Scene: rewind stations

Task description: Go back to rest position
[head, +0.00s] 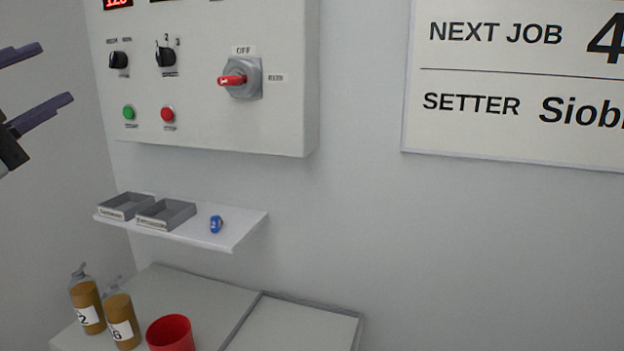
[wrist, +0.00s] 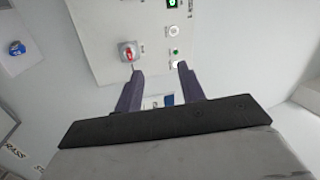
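My gripper (head: 55,75) is at the left edge of the head view, left of the control panel. Its two dark fingers stand apart, with nothing between them. In the wrist view my gripper (wrist: 160,72) is also open and empty, with the panel beyond its fingertips. The control panel (head: 205,115) is on the wall and carries a red-handled rotary switch (head: 238,79) with an OFF label above it. The switch also shows in the wrist view (wrist: 129,52), near the left fingertip. I cannot tell the distance between the gripper and the panel.
A small shelf (head: 225,241) below the panel holds two grey trays and a blue object (head: 216,224). Below it, a bench (head: 210,300) bears two brown bottles and a red cup (head: 170,333). The wall between shelf and sign (head: 515,90) is bare.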

